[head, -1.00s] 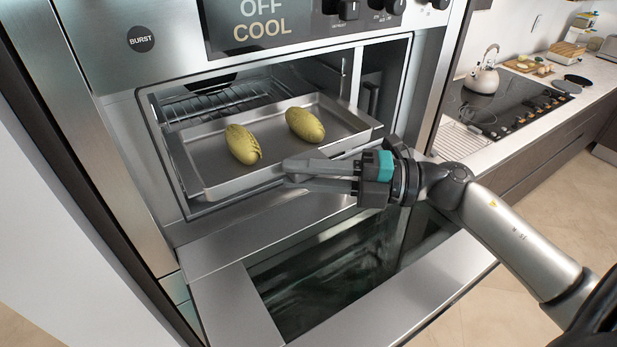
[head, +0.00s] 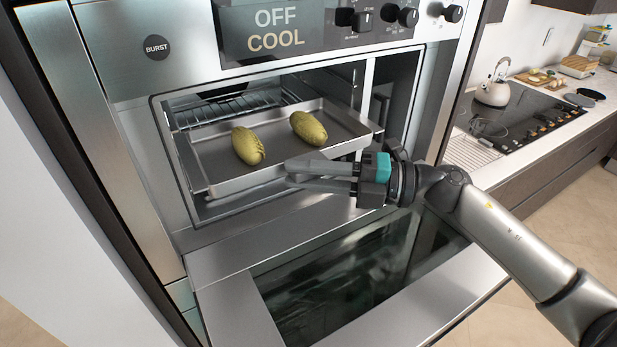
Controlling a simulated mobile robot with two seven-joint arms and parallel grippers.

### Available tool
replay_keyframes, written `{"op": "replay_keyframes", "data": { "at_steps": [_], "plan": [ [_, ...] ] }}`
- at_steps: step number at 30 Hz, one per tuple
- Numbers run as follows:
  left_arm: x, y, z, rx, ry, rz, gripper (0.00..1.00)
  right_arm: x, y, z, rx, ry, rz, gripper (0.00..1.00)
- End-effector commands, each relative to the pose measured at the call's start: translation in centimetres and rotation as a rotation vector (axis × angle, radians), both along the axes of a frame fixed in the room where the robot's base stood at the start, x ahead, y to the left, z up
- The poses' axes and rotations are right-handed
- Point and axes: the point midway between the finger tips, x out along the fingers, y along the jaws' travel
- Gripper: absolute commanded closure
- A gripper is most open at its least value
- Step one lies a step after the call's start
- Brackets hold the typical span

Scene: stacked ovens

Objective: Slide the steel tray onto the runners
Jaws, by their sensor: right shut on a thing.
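The steel tray (head: 221,174) sits partly inside the upper oven's cavity, its front edge at the opening. Two yellow-green oblong loaves or potatoes, one at the left (head: 248,146) and one at the right (head: 308,128), lie on it. My right gripper (head: 291,174) is shut on the tray's front rim, with its arm coming from the right. A wire rack (head: 236,107) on the runners shows deeper in the cavity, behind the tray. The tray's contact with the runners is hard to make out. My left gripper is not in view.
The oven door (head: 234,306) is folded down open below the cavity, with a dark glass panel. A control panel (head: 385,18) with knobs is above. At the right, a counter holds a black hob (head: 512,118) and a kettle (head: 492,88).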

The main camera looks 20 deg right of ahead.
Motion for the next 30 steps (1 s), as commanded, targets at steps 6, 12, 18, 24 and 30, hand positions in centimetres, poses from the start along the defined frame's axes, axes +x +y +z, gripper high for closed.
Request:
{"op": "replay_keyframes", "data": {
  "at_steps": [6, 12, 18, 24, 30],
  "plan": [
    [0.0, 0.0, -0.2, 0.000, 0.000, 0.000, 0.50, 1.1, 0.0, 0.3, 0.000, -0.009, -0.002, 1.00],
    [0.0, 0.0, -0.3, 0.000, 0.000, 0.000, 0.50, 2.0, 0.1, 0.3, 0.000, -0.009, -0.003, 1.00],
    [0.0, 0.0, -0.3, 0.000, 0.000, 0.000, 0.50, 2.3, 0.1, 0.3, -0.001, -0.007, -0.002, 1.00],
    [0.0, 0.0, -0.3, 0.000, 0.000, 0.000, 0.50, 2.3, 0.1, 0.3, 0.000, -0.007, -0.002, 1.00],
    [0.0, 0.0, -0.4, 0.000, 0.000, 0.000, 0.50, 2.8, 0.1, 0.3, -0.001, -0.010, -0.003, 1.00]
  ]
}}
